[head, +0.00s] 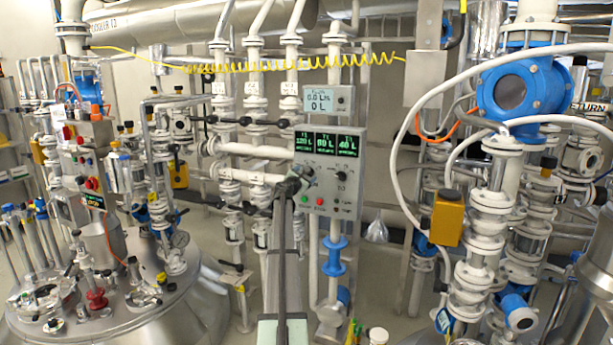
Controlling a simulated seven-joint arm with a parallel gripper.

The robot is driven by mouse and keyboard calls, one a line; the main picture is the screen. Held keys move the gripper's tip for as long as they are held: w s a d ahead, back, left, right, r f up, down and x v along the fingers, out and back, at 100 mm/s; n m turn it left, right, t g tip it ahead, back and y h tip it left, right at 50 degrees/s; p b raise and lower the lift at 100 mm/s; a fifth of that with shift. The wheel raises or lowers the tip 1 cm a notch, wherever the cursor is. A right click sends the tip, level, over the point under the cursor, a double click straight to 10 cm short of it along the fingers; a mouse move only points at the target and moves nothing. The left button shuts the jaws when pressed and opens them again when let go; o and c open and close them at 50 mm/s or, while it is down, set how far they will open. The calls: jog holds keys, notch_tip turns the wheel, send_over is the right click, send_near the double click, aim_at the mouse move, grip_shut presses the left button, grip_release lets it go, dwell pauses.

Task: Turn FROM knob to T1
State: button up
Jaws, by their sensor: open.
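A grey control panel (336,182) hangs on the pipe rack at the middle of the head view. Its top row has three dark displays with green figures, and the labels above them are too small to read surely. The FROM knob seems to be at the panel's left, below the left display, largely hidden by my gripper; its pointer setting cannot be told. Another small dark knob (349,173) shows at the panel's right. My gripper (303,176) is open, at the panel's left side in front of the knob area. I cannot tell whether it touches the knob.
A smaller meter box (328,101) showing "0 L" sits above the panel. Red and green buttons (320,202) lie just below my gripper. White pipes stand left of the panel, a thick white hose (402,150) curves at its right, and a steel vessel (120,305) is at the lower left.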

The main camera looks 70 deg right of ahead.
jog(key=shift+d, duration=1.05)
jog(key=shift+c, duration=0.3)
jog(key=c, duration=1)
jog(key=shift+m, duration=3.9)
